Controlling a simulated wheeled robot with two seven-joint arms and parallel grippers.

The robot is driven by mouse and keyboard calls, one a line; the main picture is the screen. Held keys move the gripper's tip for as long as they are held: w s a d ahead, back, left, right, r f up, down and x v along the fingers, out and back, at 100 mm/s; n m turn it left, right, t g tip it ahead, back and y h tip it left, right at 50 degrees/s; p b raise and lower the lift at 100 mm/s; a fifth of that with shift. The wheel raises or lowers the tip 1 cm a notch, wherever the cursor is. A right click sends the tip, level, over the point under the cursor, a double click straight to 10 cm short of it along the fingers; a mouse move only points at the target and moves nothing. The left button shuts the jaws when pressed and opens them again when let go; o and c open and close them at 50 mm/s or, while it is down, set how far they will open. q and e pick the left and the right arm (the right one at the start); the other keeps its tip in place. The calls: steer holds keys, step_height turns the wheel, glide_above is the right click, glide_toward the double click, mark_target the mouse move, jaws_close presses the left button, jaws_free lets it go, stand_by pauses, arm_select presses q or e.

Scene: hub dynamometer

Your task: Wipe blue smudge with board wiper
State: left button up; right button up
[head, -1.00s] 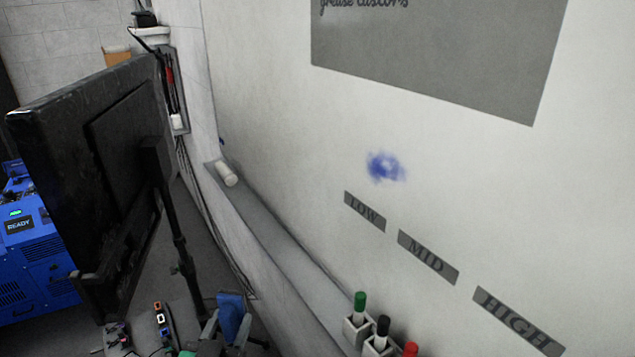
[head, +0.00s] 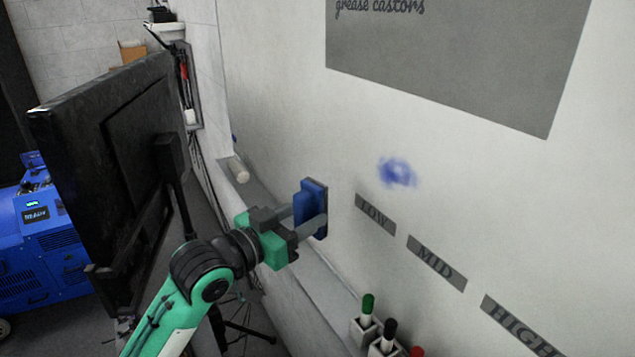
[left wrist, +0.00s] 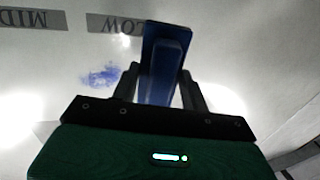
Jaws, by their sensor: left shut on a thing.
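The blue smudge (head: 397,172) is on the white board, above the LOW label. It also shows in the left wrist view (left wrist: 103,76), to the left of my gripper. My left gripper (head: 306,222) is shut on the blue board wiper (head: 307,207), which also shows in the left wrist view (left wrist: 165,65). The wiper is upright, its dark pad side facing the board, to the left of and lower than the smudge. I cannot tell whether the pad touches the board. My right gripper is not in view.
A ledge (head: 315,278) runs along the board's foot, with a white roll (head: 239,168) at its far end. Marker holders (head: 365,330) with pens stand at its near end. A large black screen (head: 110,170) on a stand is at the left, close to my left arm.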

mark_target(316, 189)
arm_select(q)
steer(key=d+r+g+h, duration=0.1)
steer(key=r, duration=0.1)
steer(key=r+m+g, duration=0.1)
steer(key=r, duration=0.1)
steer(key=s+d+r+m+h, duration=0.1)
steer(key=r, duration=0.1)
steer(key=shift+d+r+g+h, duration=0.2)
steer(key=shift+d+g+h, duration=0.1)
steer(key=shift+g, duration=0.1)
steer(key=shift+s+d+r+m, duration=0.15)
steer(key=shift+d+r+m, duration=0.05)
steer(key=shift+r+m, duration=0.25)
steer(key=shift+w+d+r, duration=0.1)
steer(key=shift+w+d, duration=0.1)
steer(key=shift+d, duration=0.1)
steer(key=shift+x, duration=2.6)
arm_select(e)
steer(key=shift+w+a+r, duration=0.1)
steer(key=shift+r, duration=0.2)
arm_select(q)
steer(key=shift+w+d+p, duration=0.1)
steer(key=shift+d+p, duration=0.2)
steer(key=shift+d, duration=0.05)
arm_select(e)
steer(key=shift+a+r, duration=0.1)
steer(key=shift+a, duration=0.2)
